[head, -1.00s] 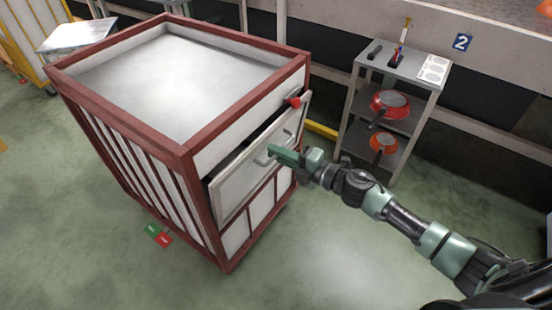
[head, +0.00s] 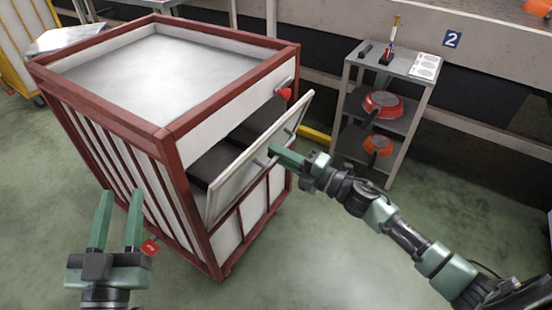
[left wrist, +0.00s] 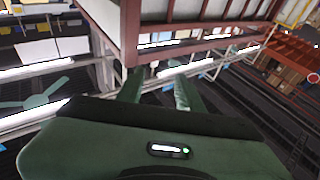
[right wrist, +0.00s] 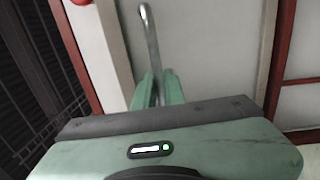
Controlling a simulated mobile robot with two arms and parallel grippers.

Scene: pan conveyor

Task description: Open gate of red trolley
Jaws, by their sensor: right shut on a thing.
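The red trolley (head: 165,131) has a dark red frame with white panels and stands left of centre in the head view. Its white gate (head: 248,172) is tilted outward at the top, with a dark gap behind it showing the inside. My right gripper (head: 274,153) is shut on the gate's metal handle, a thin bar that shows between the fingers in the right wrist view (right wrist: 148,40). A red knob (head: 284,94) sits on the frame above the gate. My left gripper (head: 118,205) is open and empty, in front of the trolley's slatted side.
A grey shelf stand (head: 394,62) with red pans (head: 382,104) stands behind my right arm, near the wall. A yellow-framed cart (head: 18,50) is at the far left. The green floor in front of the trolley is clear.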

